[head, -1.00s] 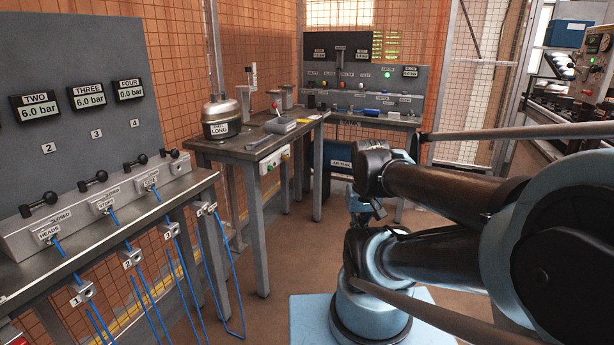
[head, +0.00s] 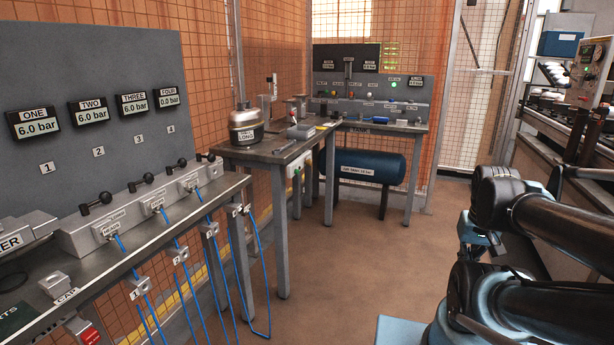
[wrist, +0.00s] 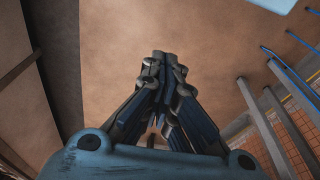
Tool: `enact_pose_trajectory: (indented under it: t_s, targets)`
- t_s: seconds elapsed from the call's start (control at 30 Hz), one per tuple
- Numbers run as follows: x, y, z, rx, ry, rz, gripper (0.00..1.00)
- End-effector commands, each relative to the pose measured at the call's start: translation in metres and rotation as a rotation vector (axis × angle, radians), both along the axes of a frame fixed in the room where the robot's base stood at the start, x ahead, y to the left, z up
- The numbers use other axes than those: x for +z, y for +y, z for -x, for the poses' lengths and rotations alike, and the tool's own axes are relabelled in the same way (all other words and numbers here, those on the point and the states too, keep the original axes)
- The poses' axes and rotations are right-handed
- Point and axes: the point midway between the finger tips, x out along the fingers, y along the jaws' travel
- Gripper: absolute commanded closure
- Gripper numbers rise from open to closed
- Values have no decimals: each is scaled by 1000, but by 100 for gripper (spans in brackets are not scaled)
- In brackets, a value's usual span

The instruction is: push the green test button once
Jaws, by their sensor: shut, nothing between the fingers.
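My gripper (wrist: 163,58) is shut and empty in the wrist view, with bare brown floor behind its fingertips. No button is near it there. In the head view, my arm is at the lower right, apart from the benches. A small green spot (head: 392,85) shows on the grey panel of the back bench.
The left bench (head: 150,258) has black-handled valves, blue hoses and a gauge board (head: 75,60) reading 6.0 bar on one to three, 0.0 on four. A blue tank (head: 370,166) lies under the back bench (head: 385,127). Open floor (head: 350,240) lies mid-view.

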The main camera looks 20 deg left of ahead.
Motion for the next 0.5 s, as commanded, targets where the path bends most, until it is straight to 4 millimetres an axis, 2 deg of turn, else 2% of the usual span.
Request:
enact_pose_trajectory:
  t_s: [0.27, 0.37, 0.5]
  targets:
    - [6, 1, 5, 10, -18, -2, 100]
    - [11, 6, -8, 39, -40, -6, 100]
    - [23, 21, -42, 121, -98, -17, 100]
